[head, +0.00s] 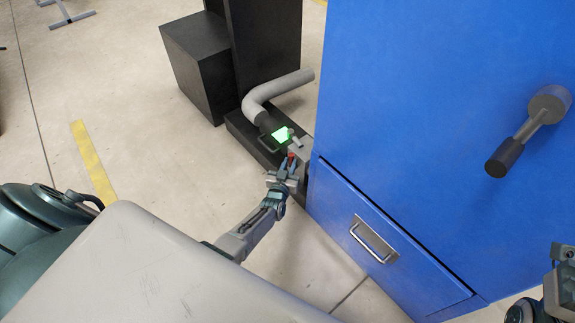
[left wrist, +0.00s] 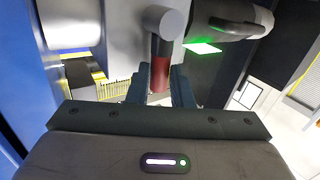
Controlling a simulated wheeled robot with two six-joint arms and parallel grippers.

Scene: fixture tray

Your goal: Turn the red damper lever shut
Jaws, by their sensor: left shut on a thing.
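The red damper lever (head: 291,157) is small in the head view, low beside the blue cabinet. In the left wrist view its red grip (left wrist: 160,73) hangs down from a round grey hub (left wrist: 170,21). My left gripper (head: 287,169) reaches it from below. It also shows in the left wrist view (left wrist: 158,91), with its two dark fingers on either side of the red grip, shut on it. The fingers partly hide the grip's lower end. My right arm (head: 558,285) shows only in part at the right edge; its jaw opening cannot be made out.
A big blue cabinet (head: 430,110) with a drawer handle (head: 373,240) and a grey crank handle (head: 528,127) stands right of the lever. A bent grey pipe (head: 262,93) and a lit green panel (head: 281,134) are just behind it. Open floor lies to the left.

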